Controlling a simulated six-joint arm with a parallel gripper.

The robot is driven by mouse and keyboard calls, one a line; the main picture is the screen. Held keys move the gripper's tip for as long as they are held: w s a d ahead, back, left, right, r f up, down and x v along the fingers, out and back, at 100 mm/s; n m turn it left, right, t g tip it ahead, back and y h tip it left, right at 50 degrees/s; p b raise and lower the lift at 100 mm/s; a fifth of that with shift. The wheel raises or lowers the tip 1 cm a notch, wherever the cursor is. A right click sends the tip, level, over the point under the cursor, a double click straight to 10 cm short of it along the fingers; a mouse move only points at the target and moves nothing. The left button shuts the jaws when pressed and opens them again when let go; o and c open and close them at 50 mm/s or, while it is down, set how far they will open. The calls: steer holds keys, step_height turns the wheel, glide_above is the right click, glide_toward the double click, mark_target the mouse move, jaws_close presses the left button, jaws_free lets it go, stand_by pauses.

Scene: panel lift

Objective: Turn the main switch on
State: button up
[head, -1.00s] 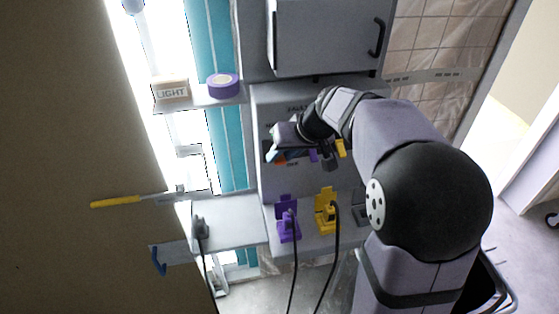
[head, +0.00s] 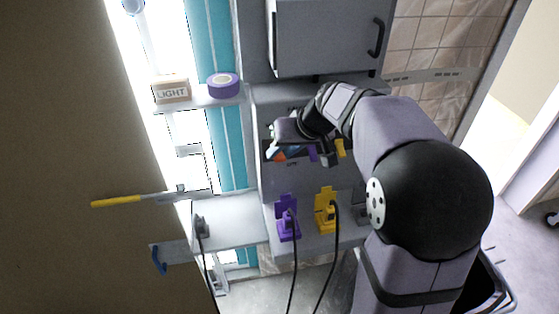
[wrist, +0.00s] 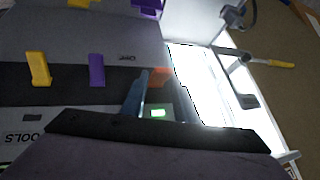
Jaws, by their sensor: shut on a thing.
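The grey switch panel (head: 275,185) stands upright in front of me. My gripper (head: 276,151) is at its left part, above the lower ledge. A small orange lever (head: 281,155) shows at the fingertips; I take it as the main switch. In the wrist view the orange lever (wrist: 160,77) sits against a blue-grey finger (wrist: 133,97), and my gripper is shut on it. The far finger is mostly hidden. A small green light (wrist: 157,113) glows close by. The lever's exact angle is hard to tell.
A purple lever (head: 313,154) and a yellow lever (head: 340,147) stick out to the right of my gripper. Purple (head: 287,222) and yellow (head: 326,212) plugs with black cables stand below. A shelf (head: 200,102) holds a LIGHT box (head: 171,90) and purple tape (head: 223,84).

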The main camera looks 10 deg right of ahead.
steer(key=shift+w+a+r, duration=0.15)
steer(key=shift+r, duration=0.3)
steer(key=shift+w+a+r, duration=0.1)
steer(key=shift+a+r, duration=0.05)
steer(key=shift+r, duration=0.25)
steer(key=o, duration=0.8)
steer(key=shift+c, duration=0.2)
steer(key=shift+o, duration=0.5)
steer(key=shift+s+a, duration=0.1)
steer(key=shift+a, duration=0.15)
steer(key=shift+d+f, duration=0.2)
steer(key=shift+f, duration=0.05)
steer(key=shift+s, duration=0.1)
steer(key=shift+s+d+r+p, duration=0.2)
steer(key=shift+r+p, duration=0.25)
steer(key=shift+r, duration=0.15)
steer(key=shift+p+v, duration=0.9)
steer(key=shift+v, duration=2)
steer(key=shift+f, duration=0.1)
